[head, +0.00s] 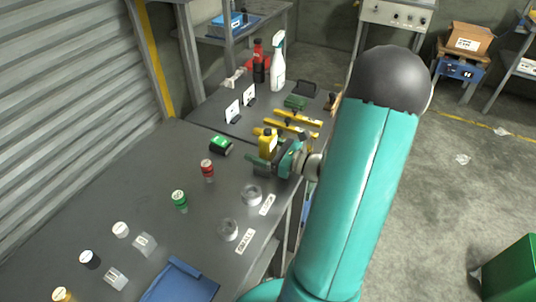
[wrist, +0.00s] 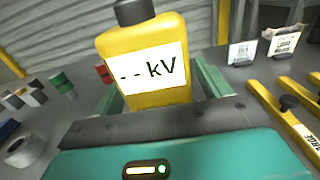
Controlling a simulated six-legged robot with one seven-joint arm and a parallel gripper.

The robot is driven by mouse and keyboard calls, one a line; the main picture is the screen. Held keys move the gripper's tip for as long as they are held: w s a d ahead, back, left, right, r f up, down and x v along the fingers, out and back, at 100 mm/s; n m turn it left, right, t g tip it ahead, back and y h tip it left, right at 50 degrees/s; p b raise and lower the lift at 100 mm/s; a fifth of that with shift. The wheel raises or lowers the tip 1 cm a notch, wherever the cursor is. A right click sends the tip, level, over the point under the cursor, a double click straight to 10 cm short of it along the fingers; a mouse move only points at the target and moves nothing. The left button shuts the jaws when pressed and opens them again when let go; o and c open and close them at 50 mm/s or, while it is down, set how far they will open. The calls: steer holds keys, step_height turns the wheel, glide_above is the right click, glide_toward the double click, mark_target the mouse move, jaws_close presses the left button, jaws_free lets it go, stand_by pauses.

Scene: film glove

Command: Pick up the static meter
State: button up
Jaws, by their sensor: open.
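The static meter (wrist: 143,62) is a yellow body with a black cap and a white display reading "-- kV". It fills the upper middle of the wrist view and stands slightly tilted in that picture. In the head view the static meter (head: 268,143) is on the dark bench beside my gripper (head: 264,163). My gripper (wrist: 155,98) is open, with one green finger on each side of the meter's lower body. I cannot tell whether either finger touches it. The meter's base is hidden behind my gripper's palm.
Yellow bar tools (head: 291,124) lie just beyond the meter. A spray bottle (head: 278,65) stands at the back.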

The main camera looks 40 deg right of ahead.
steer(key=shift+c, duration=0.5)
steer(key=c, duration=1.1)
steer(key=shift+r, duration=0.15)
